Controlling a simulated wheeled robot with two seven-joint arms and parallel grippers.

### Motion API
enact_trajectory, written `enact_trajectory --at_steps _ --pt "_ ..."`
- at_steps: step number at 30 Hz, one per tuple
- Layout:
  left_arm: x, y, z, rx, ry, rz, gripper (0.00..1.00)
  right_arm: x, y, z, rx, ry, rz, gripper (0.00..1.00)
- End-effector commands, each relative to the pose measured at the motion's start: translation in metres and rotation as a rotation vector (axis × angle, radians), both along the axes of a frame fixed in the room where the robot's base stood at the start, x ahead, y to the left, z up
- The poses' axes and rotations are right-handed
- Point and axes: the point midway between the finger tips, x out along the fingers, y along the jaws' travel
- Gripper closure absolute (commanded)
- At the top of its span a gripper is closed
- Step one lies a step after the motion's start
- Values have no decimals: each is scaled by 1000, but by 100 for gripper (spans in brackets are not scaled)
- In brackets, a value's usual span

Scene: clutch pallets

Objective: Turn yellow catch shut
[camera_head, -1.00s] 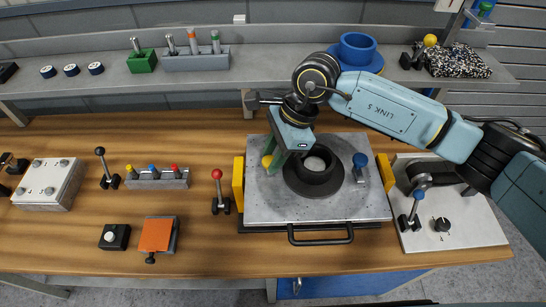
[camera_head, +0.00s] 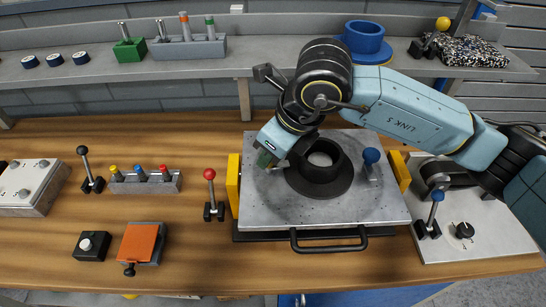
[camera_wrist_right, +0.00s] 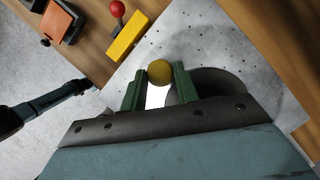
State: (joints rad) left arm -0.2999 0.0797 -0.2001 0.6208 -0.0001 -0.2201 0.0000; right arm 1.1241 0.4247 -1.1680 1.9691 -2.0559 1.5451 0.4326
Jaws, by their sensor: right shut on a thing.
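The yellow catch shows in the right wrist view as a round yellow knob (camera_wrist_right: 160,72) between the two green fingers of my right gripper (camera_wrist_right: 158,88). The gripper is shut on it. In the head view my right gripper (camera_head: 266,160) is over the left part of the grey plate (camera_head: 270,211) and hides the catch. A blue-knobbed catch (camera_head: 371,158) stands upright on the plate's right side. A black ring-shaped hub (camera_head: 318,182) sits between the two. My left gripper is not seen.
Yellow blocks (camera_head: 233,185) flank the plate, and a black handle (camera_head: 328,246) is at its front. A red-knobbed lever (camera_head: 211,194) stands left of it. A blue-knobbed lever (camera_head: 433,213) is on the right panel. Bench wood between the red lever and the orange flap (camera_head: 140,242) is clear.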

Motion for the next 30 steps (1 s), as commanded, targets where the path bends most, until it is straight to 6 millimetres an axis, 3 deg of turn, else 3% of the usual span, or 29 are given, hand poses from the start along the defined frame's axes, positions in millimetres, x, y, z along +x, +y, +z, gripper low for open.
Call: enact_trajectory --at_steps 9,27,28,30 --pt "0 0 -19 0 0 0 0 -1 1 -1 0 -1 -142 92" --pt "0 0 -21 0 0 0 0 -1 1 1 1 0 -180 92" --pt "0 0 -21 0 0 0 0 -1 1 1 1 0 -180 67" --pt "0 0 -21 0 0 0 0 -1 1 1 1 0 -180 58"
